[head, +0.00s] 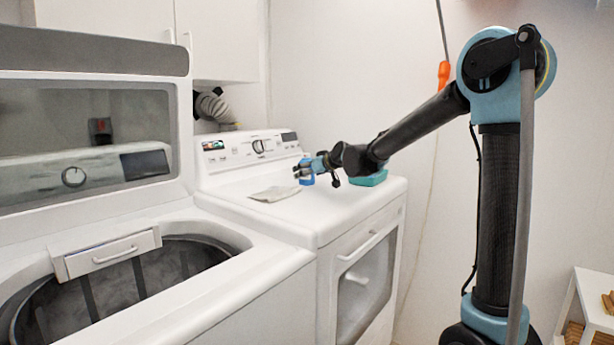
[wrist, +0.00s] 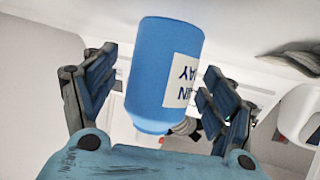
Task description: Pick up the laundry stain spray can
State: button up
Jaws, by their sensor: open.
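The stain spray can is a blue cylinder with a white label in the wrist view (wrist: 165,75). It lies between my gripper's two fingers, with gaps visible at its sides, and its label text appears upside down. In the head view the can (head: 308,181) shows as a small blue shape on top of the right-hand white machine (head: 325,218). My gripper (head: 303,170) is open around or just beside it there. In the wrist view both fingers of my gripper (wrist: 162,65) are spread.
A pale folded cloth (head: 275,194) lies left of the can on the machine top. A teal item (head: 368,178) stands to the right, partly behind my arm. The control panel (head: 250,147) rises behind. An open washer (head: 150,290) is at left.

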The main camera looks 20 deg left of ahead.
jog(key=shift+w+a+f, duration=0.2)
jog(key=shift+w+a, duration=0.15)
jog(key=shift+a, duration=0.05)
jog(key=c, duration=1.6)
jog(key=shift+r, duration=0.15)
